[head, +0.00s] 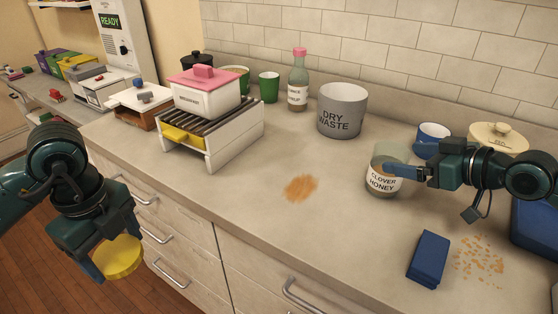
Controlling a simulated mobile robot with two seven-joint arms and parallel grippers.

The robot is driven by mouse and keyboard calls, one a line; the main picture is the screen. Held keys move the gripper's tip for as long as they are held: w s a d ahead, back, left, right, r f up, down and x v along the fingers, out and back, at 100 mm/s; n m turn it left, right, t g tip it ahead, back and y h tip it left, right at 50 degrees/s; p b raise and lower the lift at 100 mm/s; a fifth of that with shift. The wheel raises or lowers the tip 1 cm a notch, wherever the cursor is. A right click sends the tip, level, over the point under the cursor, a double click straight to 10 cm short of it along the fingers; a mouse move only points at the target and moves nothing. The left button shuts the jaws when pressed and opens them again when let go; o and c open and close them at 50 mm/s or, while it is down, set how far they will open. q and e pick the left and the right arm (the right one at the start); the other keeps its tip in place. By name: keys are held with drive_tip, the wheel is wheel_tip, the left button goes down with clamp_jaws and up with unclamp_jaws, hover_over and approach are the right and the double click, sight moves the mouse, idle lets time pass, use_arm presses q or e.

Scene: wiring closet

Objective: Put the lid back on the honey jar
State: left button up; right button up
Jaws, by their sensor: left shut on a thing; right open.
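The honey jar (381,184) stands upright on the counter at right of centre, a clear jar with a pale "CLOVER HONEY" label and no lid on top. My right gripper (398,169) is open at the jar's right side, with a blue finger across its upper part; I cannot tell whether it touches. My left gripper (105,262) is shut on a round yellow lid (123,258), held low in front of the counter's drawers, far left of the jar. Part of the lid's edge is hidden by the fingers.
A grey dry waste bin (342,111) stands behind the jar, with a blue mug (432,140) and cream-lidded container (497,138) behind my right arm. A blue block (429,258) and crumbs (479,257) lie in front. A brown spill (300,188) marks the otherwise clear middle. A rack (228,138) stands left.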

sight(391, 155)
drive_tip(key=shift+d+p+x, duration=0.2)
drive_tip(key=shift+p+x, duration=0.1)
drive_tip(key=shift+x, duration=2.3)
drive_tip(key=shift+w+f, duration=0.1)
drive_tip(key=c, duration=1.6)
